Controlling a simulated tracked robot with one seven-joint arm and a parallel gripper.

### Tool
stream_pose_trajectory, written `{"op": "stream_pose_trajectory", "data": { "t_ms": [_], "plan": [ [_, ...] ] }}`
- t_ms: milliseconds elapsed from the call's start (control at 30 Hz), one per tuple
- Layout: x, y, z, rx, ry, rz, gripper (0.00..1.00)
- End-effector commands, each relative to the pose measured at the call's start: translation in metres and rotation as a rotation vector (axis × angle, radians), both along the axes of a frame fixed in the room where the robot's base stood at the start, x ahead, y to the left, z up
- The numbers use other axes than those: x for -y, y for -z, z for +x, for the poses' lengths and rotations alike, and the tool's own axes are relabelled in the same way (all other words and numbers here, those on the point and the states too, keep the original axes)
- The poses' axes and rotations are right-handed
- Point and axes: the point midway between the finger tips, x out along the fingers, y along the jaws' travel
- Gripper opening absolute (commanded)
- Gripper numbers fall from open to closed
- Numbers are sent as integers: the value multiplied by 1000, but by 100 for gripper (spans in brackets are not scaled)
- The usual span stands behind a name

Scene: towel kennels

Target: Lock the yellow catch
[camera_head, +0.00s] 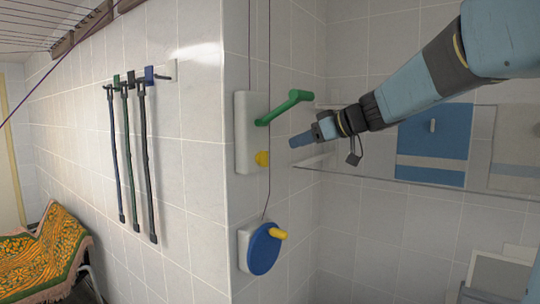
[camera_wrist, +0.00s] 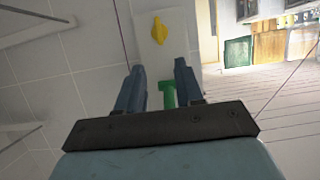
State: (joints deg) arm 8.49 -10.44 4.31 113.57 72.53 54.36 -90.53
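The yellow catch (camera_head: 262,158) is a small knob low on a white wall plate (camera_head: 243,135). In the wrist view the catch (camera_wrist: 158,28) shows ahead of my fingertips, on the white plate. A green lever (camera_head: 284,108) sticks out from the same plate above the catch. In the wrist view, part of the green lever (camera_wrist: 168,95) shows between my fingers; I cannot tell its distance from them. My gripper (camera_head: 297,140) is to the right of the catch, apart from it. In the wrist view my gripper (camera_wrist: 158,68) is open, and nothing is held.
A blue disc (camera_head: 264,249) with a yellow peg (camera_head: 278,233) is mounted below the plate, with cords running up the wall. Several leashes (camera_head: 130,150) hang on the left wall. A patterned towel (camera_head: 45,255) lies at lower left. A blue panel (camera_head: 432,145) is behind my arm.

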Motion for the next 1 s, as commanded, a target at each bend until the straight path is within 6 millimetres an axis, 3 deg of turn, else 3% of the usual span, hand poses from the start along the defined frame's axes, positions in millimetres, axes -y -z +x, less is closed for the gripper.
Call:
{"op": "stream_pose_trajectory", "data": {
  "t_ms": [600,1000],
  "plan": [
    [-76,40,57,-4,-2,-1,36],
    [-89,47,69,-2,1,-1,36]
  ]
}}
